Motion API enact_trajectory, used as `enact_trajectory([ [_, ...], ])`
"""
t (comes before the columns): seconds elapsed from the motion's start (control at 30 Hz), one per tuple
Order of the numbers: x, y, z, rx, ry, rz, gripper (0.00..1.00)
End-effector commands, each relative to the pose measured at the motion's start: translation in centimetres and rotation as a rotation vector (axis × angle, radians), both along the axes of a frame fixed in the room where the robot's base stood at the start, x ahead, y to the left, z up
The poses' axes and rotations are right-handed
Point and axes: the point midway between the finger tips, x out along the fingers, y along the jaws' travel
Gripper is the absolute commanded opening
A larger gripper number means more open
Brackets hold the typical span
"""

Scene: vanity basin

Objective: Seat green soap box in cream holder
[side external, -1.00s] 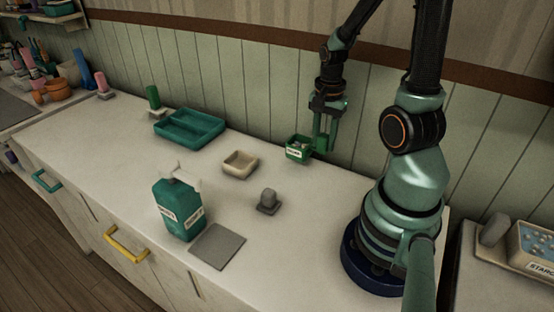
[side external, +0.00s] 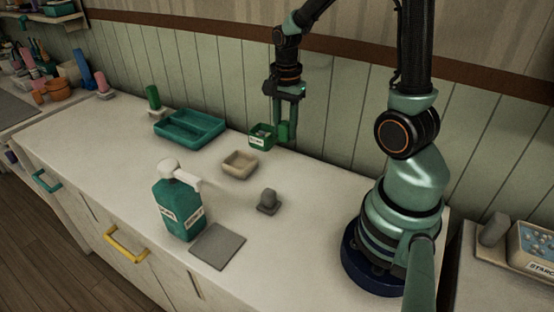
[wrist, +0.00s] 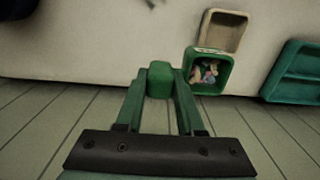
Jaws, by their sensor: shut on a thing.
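The green soap box (side external: 262,136) is a small open-topped box with a white label. It hangs above the counter near the back wall. My gripper (side external: 285,132) is shut on the green block-shaped handle at its side. In the wrist view my gripper (wrist: 160,85) pinches that block, and the soap box (wrist: 207,72) sits just right of it with pale and coloured bits inside. The cream holder (side external: 240,165) is a shallow square tray on the counter, in front of and a little left of the box. It also shows in the wrist view (wrist: 238,17), partly behind the box.
A teal divided tray (side external: 190,131) lies left of the holder, with a green bottle-like item (side external: 153,98) behind it. A teal pump bottle (side external: 178,208), a grey mat (side external: 218,246) and a grey knob-like piece (side external: 268,201) stand nearer the front. The back wall is close behind my gripper.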

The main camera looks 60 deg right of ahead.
Motion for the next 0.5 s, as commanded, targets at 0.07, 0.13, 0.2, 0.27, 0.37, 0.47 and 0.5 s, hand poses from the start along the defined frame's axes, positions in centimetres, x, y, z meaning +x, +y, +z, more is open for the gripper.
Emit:
enact_trajectory([
  [0.07, 2.0, 1.8, 0.8, 0.0, -0.002, 0.008, 0.0],
  [0.13, 3.2, 3.0, 1.4, 0.0, -0.002, 0.007, 0.0],
  [0.2, 4.0, 3.9, 1.8, 0.0, -0.001, 0.004, 0.0],
  [0.27, 4.4, 4.4, 2.0, 0.0, 0.0, 0.002, 0.0],
  [0.37, 4.7, 4.8, 2.2, 0.0, -0.001, -0.001, 0.0],
  [0.47, 4.7, 4.8, 2.2, 0.0, 0.0, -0.003, 0.0],
  [0.5, 4.7, 4.8, 2.2, 0.0, 0.0, -0.003, 0.0],
])
